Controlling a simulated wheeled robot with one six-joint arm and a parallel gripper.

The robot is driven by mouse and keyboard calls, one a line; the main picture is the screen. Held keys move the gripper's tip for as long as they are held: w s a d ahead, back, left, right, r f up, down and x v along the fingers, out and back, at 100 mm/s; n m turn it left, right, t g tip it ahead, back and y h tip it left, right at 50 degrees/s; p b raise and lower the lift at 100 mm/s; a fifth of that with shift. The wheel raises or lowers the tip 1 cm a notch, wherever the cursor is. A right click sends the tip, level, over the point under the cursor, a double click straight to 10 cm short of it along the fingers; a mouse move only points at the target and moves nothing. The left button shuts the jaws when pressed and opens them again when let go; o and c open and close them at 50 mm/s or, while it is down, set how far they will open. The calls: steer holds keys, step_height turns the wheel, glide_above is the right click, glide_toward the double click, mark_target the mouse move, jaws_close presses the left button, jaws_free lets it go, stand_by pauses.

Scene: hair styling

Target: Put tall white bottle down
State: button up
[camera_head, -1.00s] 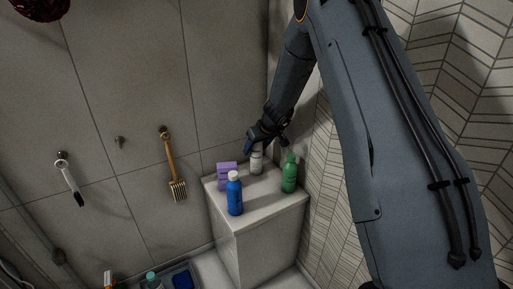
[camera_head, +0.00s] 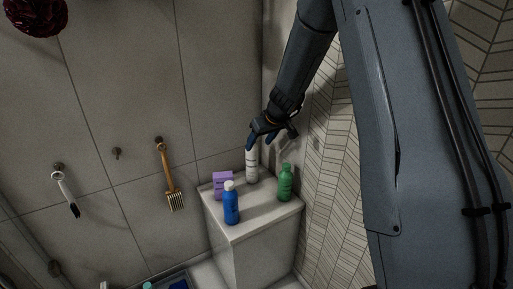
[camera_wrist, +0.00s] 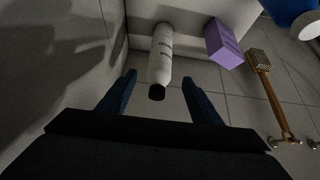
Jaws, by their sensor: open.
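The tall white bottle (camera_head: 252,165) stands upright on the pale ledge (camera_head: 240,231) at the back, near the wall corner. In the wrist view the bottle (camera_wrist: 160,50) shows dark lettering and a black cap, which points toward my gripper. My gripper (camera_head: 255,143) is just above and beside the bottle's top in the head view. In the wrist view its two fingers (camera_wrist: 160,79) are spread wide, with a gap on each side of the cap. My gripper hides the cap in the head view.
A purple box (camera_head: 222,184), a blue bottle (camera_head: 231,205) and a green bottle (camera_head: 285,183) share the ledge. A wooden brush (camera_head: 168,180) and a white-handled tool (camera_head: 66,192) hang on the tiled wall. The patterned wall (camera_head: 335,170) is close on the right.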

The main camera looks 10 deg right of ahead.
steer(key=s+a+r+g, duration=0.1)
steer(key=s+a+r, duration=0.25)
steer(key=s, duration=0.35)
steer(key=s+a+r+g+y, duration=0.1)
steer(key=s+a+r, duration=0.1)
steer(key=s+a, duration=0.3)
steer(key=s+a+r+g, duration=0.1)
steer(key=s+a+r, duration=0.15)
steer(key=s, duration=0.55)
steer(key=s+m+g+h, duration=0.1)
steer(key=s+g+h, duration=0.1)
steer(key=s, duration=2.1)
steer(key=shift+s+d+r+g, duration=0.2)
steer(key=shift+d+r+g, duration=0.2)
steer(key=shift+g, duration=0.2)
